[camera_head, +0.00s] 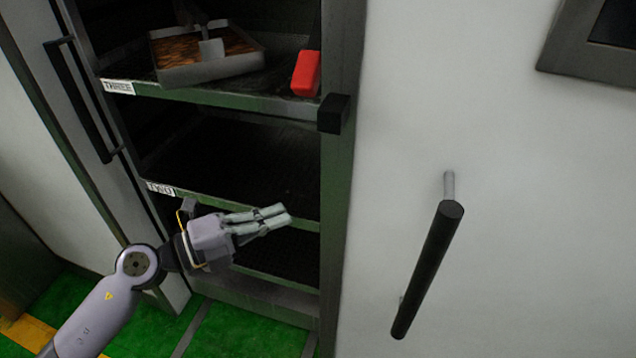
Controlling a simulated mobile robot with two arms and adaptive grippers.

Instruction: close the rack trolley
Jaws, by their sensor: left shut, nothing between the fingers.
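The rack trolley (338,190) stands open in front of me, with dark shelves inside. Shelf labels read THREE (118,87) and TWO (160,188). A door with a long black handle (82,100) is swung out at the left. A large pale door or panel (530,220) with a black bar handle (428,270) fills the right; whether it belongs to the trolley I cannot tell. My left gripper (272,219) is shut and empty, in front of the opening below the shelf marked TWO, apart from both handles. My right gripper is not in view.
On shelf THREE sit a tray (210,72) with brown contents and a red object (306,74). A black block (333,113) sits on the frame's right post. A dark-framed panel (590,50) is at the upper right. Green floor (240,335) shows below.

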